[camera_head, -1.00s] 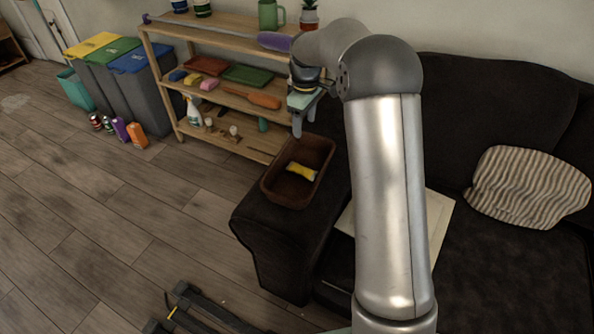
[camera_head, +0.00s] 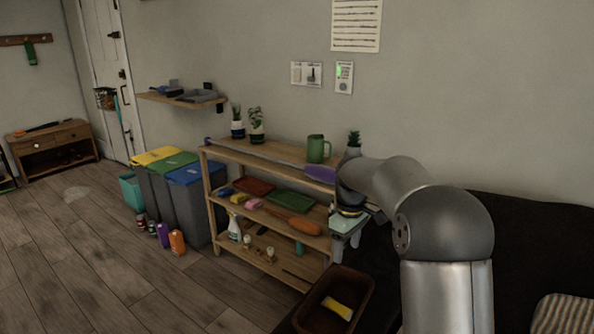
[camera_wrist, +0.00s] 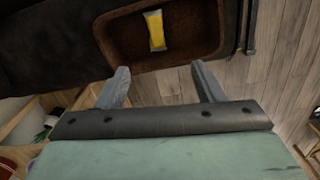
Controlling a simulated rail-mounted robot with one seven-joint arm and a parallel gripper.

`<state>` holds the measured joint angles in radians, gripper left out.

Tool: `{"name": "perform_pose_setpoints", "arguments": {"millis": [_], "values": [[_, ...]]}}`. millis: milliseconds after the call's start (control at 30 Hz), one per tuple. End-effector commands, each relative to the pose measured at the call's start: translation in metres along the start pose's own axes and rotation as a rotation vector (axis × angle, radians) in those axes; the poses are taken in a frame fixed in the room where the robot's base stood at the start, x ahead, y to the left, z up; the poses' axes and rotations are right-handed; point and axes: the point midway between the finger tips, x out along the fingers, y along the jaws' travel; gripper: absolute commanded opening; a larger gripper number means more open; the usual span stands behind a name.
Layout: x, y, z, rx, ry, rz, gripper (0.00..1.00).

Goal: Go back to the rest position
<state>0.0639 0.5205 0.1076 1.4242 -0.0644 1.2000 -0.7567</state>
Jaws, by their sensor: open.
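My gripper (camera_wrist: 162,88) is open and empty; its two fingers stand apart in the wrist view. In the head view my gripper (camera_head: 345,245) hangs beside the right end of the wooden shelf, above a brown tray. The brown tray (camera_head: 367,285) sits on the dark sofa's arm and holds a yellow packet (camera_head: 338,308). In the wrist view the tray (camera_wrist: 185,58) and the yellow packet (camera_wrist: 156,31) lie beyond the fingertips, apart from them.

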Motion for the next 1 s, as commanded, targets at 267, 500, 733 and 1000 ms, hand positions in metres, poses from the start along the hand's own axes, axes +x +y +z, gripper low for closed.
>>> {"name": "perform_pose_setpoints", "arguments": {"millis": [267,500,733,1000], "values": [[-0.082,-0.12,0.102,0.34,0.007,0.021,0.62],[-0.086,-0.218,0.198,0.642,0.026,0.009,0.62],[-0.072,-0.258,0.236,0.77,0.035,-0.006,0.62],[-0.07,-0.26,0.238,0.78,0.033,-0.007,0.62]]}}
